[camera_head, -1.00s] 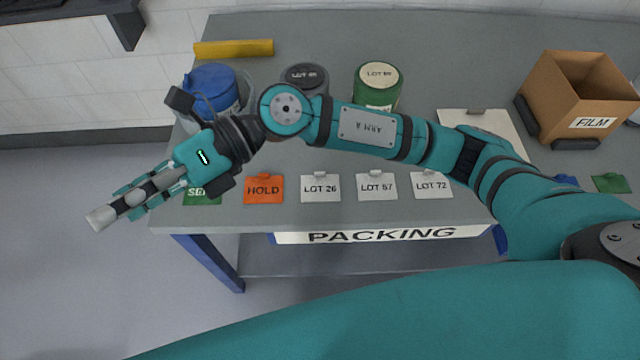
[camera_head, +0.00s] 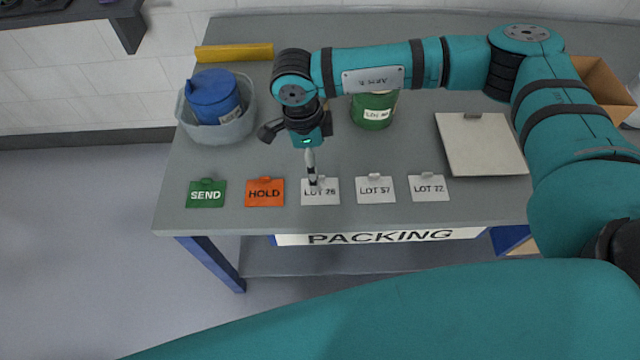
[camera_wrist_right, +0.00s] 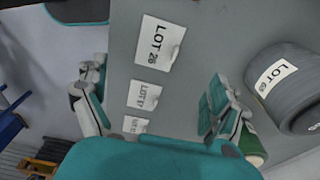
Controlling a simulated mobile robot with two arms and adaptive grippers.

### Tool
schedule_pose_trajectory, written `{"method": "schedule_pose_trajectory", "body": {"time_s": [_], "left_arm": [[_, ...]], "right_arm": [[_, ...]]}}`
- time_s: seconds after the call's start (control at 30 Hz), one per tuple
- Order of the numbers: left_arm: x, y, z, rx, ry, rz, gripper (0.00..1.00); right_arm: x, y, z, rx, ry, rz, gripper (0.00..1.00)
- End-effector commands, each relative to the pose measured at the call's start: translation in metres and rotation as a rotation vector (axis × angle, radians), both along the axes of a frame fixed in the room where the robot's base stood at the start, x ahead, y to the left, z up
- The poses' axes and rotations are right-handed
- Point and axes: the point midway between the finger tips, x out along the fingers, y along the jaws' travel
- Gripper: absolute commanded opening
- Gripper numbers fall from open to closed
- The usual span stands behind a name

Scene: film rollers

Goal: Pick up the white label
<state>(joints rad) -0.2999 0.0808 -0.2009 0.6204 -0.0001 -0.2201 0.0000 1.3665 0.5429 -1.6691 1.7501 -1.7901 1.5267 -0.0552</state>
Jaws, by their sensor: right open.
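Three white labels lie in a row near the front of the table: LOT 26 (camera_head: 320,194), LOT 57 (camera_head: 375,190) and LOT 72 (camera_head: 429,188). In the right wrist view LOT 26 (camera_wrist_right: 160,43) is the largest, with LOT 57 (camera_wrist_right: 143,97) and a partly covered LOT 72 (camera_wrist_right: 135,125) below it. My right gripper (camera_head: 312,182) points down over LOT 26 and hides part of its top edge and tab in the head view. In the wrist view its fingers are wide apart with nothing between them; contact with the table cannot be told. My left gripper is not in view.
Green SEND (camera_head: 205,195) and orange HOLD (camera_head: 265,193) cards lie left of the labels. Behind are a tub (camera_head: 222,130) with a blue roller, a green roller (camera_head: 373,112) and a pale board (camera_head: 482,150). A grey roller (camera_wrist_right: 285,85) shows in the wrist view. A cardboard box (camera_head: 598,88) is partly hidden.

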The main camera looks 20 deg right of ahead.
Motion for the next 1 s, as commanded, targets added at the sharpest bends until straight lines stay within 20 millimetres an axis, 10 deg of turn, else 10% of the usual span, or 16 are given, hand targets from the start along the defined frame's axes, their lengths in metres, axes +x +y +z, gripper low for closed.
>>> {"method": "schedule_pose_trajectory", "body": {"time_s": [0.7,1.0], "left_arm": [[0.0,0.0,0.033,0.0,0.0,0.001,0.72],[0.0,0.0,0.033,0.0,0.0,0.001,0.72]], "right_arm": [[-0.008,-0.009,-0.089,0.001,0.003,0.0,0.96],[-0.007,-0.009,-0.096,0.003,0.0,0.001,0.96]]}}
